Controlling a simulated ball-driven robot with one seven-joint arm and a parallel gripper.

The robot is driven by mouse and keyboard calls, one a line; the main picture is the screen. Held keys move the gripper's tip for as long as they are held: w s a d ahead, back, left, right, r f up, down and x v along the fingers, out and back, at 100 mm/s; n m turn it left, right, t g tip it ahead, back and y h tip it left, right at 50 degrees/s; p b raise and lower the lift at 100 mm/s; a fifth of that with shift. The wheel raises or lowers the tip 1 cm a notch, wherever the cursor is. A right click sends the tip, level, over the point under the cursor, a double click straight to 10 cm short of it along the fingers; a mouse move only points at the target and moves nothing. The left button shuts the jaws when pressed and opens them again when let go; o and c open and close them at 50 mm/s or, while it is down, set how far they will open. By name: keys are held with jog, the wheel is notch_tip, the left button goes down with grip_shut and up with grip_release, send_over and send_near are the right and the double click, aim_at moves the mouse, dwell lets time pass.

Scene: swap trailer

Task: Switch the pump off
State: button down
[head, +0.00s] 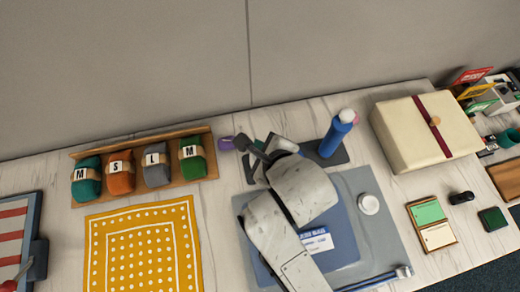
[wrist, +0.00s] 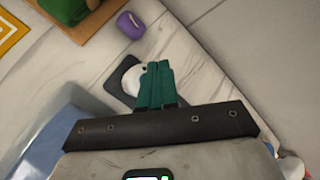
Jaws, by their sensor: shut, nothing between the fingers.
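My gripper (wrist: 158,68) shows in the wrist view with its green fingers together and nothing between them. The fingers point at a white round part (wrist: 133,80) on a dark base (wrist: 118,74), which they partly cover. I cannot tell whether they touch it. In the head view my gripper (head: 246,146) is over the back of the table, near a dark base (head: 250,173) that my arm mostly hides. A blue bottle-shaped thing with a white top (head: 335,135) stands upright on a dark base to the right. I cannot tell for sure which thing is the pump, and no switch is clear.
A small purple thing (head: 226,143) lies close left of my gripper. A wooden tray (head: 202,135) of labelled bundles stands further left, behind a yellow dotted cloth (head: 100,240). A cream box (head: 405,130) stands at right. A blue folder (head: 342,235) lies under my arm.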

notch_tip(320, 180, up, 5)
jog(key=p, duration=0.4)
jog(key=shift+f, duration=0.1)
dwell(0.4)
